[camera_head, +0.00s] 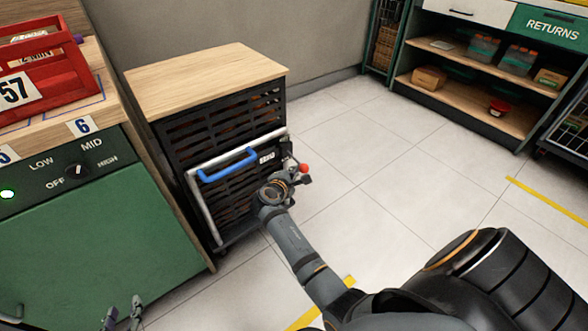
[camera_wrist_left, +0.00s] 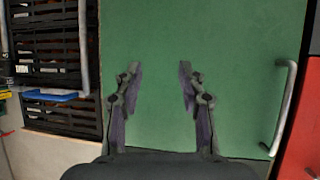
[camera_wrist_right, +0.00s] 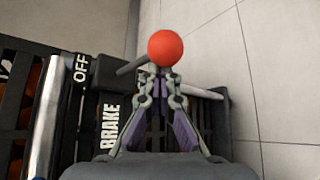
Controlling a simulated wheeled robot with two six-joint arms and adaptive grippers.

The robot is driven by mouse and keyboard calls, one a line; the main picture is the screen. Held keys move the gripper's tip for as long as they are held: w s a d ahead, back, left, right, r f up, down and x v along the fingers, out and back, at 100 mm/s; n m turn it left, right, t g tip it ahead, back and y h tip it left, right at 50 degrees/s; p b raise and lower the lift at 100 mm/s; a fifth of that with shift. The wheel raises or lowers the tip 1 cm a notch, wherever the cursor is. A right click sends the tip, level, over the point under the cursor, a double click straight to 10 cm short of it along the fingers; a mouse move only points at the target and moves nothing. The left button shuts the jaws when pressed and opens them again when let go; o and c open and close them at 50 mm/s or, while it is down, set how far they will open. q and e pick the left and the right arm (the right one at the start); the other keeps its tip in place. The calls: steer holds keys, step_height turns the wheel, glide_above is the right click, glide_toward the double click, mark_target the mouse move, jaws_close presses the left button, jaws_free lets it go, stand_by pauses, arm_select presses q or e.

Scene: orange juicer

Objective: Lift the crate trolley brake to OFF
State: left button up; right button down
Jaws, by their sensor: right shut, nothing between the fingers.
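The crate trolley (camera_head: 180,140) is a dark slatted cart with a wooden top, a metal frame and a blue handle (camera_head: 228,165). At its right front corner is the brake's red ball knob (camera_head: 303,168), also in the right wrist view (camera_wrist_right: 165,47). In that view a dark lever (camera_wrist_right: 131,66) runs left from the knob towards the OFF label (camera_wrist_right: 81,68), above the BRAKE label (camera_wrist_right: 109,127). My right gripper (camera_wrist_right: 160,76) is shut and empty, its tips right at the knob; contact is unclear. My left gripper (camera_wrist_left: 157,80) is open and empty, facing a green panel.
A green cabinet (camera_head: 100,230) with a dial and a red crate (camera_head: 50,75) on top stands left of the trolley. A shelf marked RETURNS (camera_head: 490,75) stands at the back right. The tiled floor (camera_head: 400,140) between is clear.

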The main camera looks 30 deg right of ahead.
arm_select(q)
steer(key=s+d+f+g+p, duration=0.1)
steer(key=s+f+g+p, duration=0.1)
steer(key=s+f+g, duration=0.7)
steer(key=s+a+r+g+p, duration=0.2)
steer(key=s+a+r+p, duration=0.1)
steer(key=s+r+p, duration=0.3)
arm_select(e)
step_height(320, 180, up, 3)
steer(key=shift+f+n+g+p, duration=0.1)
steer(key=shift+n+g+p, duration=0.2)
steer(key=shift+n+g, duration=0.6)
steer(key=shift+g+y+p, duration=0.3)
steer(key=shift+g+p, duration=0.1)
steer(key=shift+p, duration=0.35)
arm_select(q)
steer(key=shift+y, duration=0.6)
steer(key=f, duration=0.1)
steer(key=w+f+p, duration=0.1)
steer(key=f+p, duration=0.1)
steer(key=f, duration=0.1)
steer(key=shift+w+a+f, duration=0.1)
steer(key=shift+w+a, duration=0.15)
steer(key=shift+a, duration=0.15)
arm_select(e)
steer(key=shift+w+r, duration=0.1)
steer(key=shift+r, duration=0.75)
